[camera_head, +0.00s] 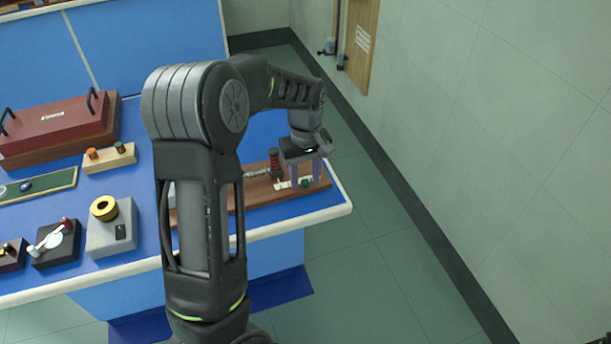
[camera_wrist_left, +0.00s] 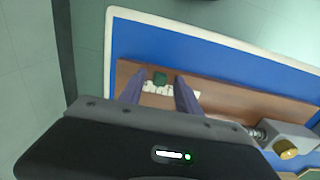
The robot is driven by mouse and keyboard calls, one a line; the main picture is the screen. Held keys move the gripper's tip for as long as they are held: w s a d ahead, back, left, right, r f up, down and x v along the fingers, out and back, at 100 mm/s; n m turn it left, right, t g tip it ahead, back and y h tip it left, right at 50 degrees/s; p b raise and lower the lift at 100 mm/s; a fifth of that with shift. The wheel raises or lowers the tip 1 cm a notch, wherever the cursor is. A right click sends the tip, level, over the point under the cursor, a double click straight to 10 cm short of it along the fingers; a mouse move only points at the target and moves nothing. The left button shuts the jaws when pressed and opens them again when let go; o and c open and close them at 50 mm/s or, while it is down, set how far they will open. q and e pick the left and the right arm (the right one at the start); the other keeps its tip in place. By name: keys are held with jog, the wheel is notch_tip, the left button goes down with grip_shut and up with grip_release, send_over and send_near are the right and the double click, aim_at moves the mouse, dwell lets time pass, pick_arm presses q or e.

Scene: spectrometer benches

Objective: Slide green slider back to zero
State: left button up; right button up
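The green slider (camera_head: 305,183) is a small dark green block on a white marked scale (camera_head: 282,185), on a brown wooden board (camera_head: 256,194) at the table's right end. In the left wrist view the green slider (camera_wrist_left: 160,78) shows between the two fingers, towards their tips, above the white scale (camera_wrist_left: 152,88). My left gripper (camera_head: 306,180) points down over the board with its purple-grey fingers apart, one on each side of the slider. In the left wrist view the gripper (camera_wrist_left: 158,85) is open. I cannot tell whether a finger touches the slider. My right gripper is not in view.
A red-and-dark post (camera_head: 274,162) and a metal spring or screw (camera_head: 257,173) stand left of the gripper on the board. A grey box with a yellow ring (camera_head: 104,208) and a dark red case (camera_head: 57,126) are further left. The table edge lies close on the right.

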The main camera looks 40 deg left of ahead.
pick_arm(q)
jog(key=shift+c, duration=0.4)
grip_shut()
dwell(0.9)
